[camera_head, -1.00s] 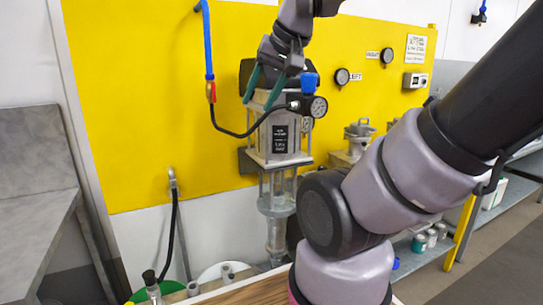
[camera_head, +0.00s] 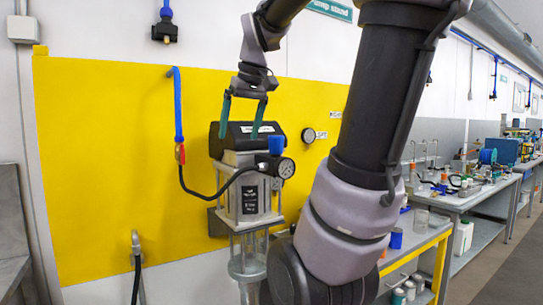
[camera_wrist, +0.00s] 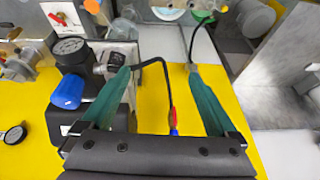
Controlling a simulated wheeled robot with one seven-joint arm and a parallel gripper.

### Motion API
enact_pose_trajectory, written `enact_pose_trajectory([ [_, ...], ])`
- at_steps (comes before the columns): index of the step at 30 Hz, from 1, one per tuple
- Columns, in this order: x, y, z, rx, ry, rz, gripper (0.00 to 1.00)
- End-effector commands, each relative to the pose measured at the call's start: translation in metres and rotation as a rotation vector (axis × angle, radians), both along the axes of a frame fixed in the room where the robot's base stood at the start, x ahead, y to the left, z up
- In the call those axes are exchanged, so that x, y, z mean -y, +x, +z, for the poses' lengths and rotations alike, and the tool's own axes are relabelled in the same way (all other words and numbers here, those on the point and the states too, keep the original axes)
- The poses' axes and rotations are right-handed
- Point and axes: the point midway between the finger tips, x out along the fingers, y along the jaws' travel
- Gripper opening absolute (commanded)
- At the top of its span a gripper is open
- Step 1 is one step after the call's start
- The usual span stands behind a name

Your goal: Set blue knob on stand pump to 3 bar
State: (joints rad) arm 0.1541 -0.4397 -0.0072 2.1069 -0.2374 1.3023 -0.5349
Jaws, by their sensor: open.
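The blue knob (camera_head: 276,145) sits at the upper right of the stand pump (camera_head: 246,205), just above a round pressure gauge (camera_head: 285,168). The gauge reading is too small to tell. My gripper (camera_head: 240,136) is open, its two teal fingers pointing down in front of the pump's black top, left of the knob and slightly higher. In the wrist view the blue knob (camera_wrist: 67,92) lies to the left of my left finger, outside the jaws. The dark gauge (camera_wrist: 70,46) is beyond it. Nothing is held between the fingers (camera_wrist: 158,70).
A black hose (camera_head: 205,190) loops from the red valve (camera_head: 181,153) on the blue pipe to the pump. A yellow wall panel (camera_head: 110,170) stands behind. Another gauge (camera_head: 308,135) is on the panel. Benches with lab gear (camera_head: 470,200) are at right.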

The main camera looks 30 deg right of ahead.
Motion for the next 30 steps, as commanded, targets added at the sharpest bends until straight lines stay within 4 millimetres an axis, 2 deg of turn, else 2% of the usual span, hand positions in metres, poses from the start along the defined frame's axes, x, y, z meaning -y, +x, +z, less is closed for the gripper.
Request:
enact_pose_trajectory([
  [1,0.021,0.019,0.011,-0.049,-0.037,0.041,0.94],
  [6,0.088,0.064,0.038,-0.207,-0.126,0.213,0.94],
  [9,0.124,0.082,0.047,-0.28,-0.142,0.295,0.94],
  [13,0.157,0.097,0.053,-0.34,-0.142,0.368,0.94],
  [16,0.17,0.102,0.054,-0.361,-0.139,0.399,0.94],
  [20,0.174,0.103,0.05,-0.37,-0.136,0.415,0.94],
  [23,0.174,0.103,0.038,-0.372,-0.137,0.416,0.94],
  [30,0.173,0.102,-0.008,-0.371,-0.135,0.414,0.94],
])
